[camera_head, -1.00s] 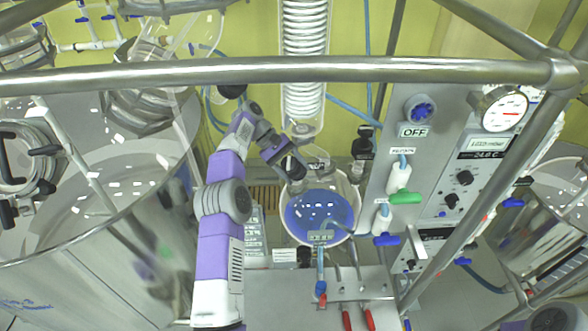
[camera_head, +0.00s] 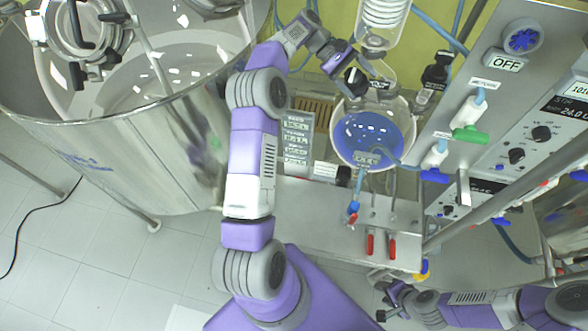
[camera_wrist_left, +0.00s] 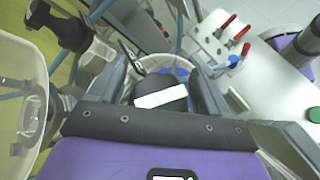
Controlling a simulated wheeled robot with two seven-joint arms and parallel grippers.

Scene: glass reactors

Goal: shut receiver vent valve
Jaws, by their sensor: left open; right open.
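The glass receiver flask (camera_head: 370,140) holds blue liquid at the centre of the head view. A black knob (camera_head: 355,79) stands at its top, beside a small label. I take it for the vent valve, but I cannot read the label. My left gripper (camera_head: 349,66) is open at the knob. In the left wrist view, a black cap with a white label (camera_wrist_left: 161,97) shows between the open fingers (camera_wrist_left: 163,85). I cannot tell whether they touch it. My right gripper (camera_head: 383,299) is open and empty, low in the head view, away from the flask.
A second black valve (camera_head: 437,72) stands right of the flask. The panel (camera_head: 490,110) carries a green handle (camera_head: 470,134) and a blue handle (camera_head: 434,175). Red-handled valves (camera_head: 380,244) are in front. A large steel vessel (camera_head: 140,150) stands left.

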